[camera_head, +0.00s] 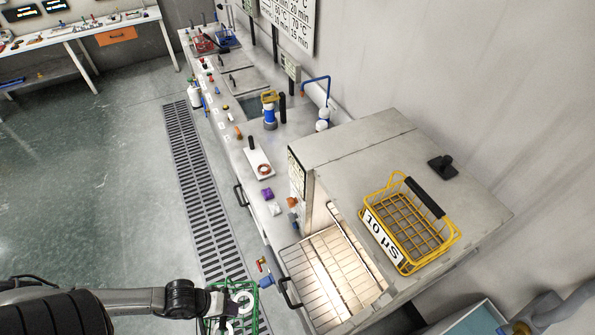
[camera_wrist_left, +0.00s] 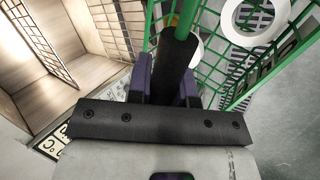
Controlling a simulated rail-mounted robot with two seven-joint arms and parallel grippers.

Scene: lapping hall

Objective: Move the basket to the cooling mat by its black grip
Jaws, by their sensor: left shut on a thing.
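A green wire basket (camera_head: 243,303) holds white rings and hangs over the floor in front of the bench. In the left wrist view its green wires (camera_wrist_left: 262,70) and a white ring (camera_wrist_left: 254,20) show close up. My left gripper (camera_head: 213,300) is shut on its black grip (camera_wrist_left: 176,55), whose shaft stands between the two fingers. The basket's lower part is cut off by the bottom edge of the head view. A yellow wire basket (camera_head: 400,228) with its own black grip (camera_head: 424,197) and a white label stands on the cabinet top. I cannot make out a cooling mat.
Right of the green basket is an open, lit oven chamber with a wire rack (camera_head: 330,272) and a black handle (camera_head: 288,293). A long bench (camera_head: 240,130) with small tools runs back. A floor grate (camera_head: 190,180) lies alongside; the floor to the left is clear.

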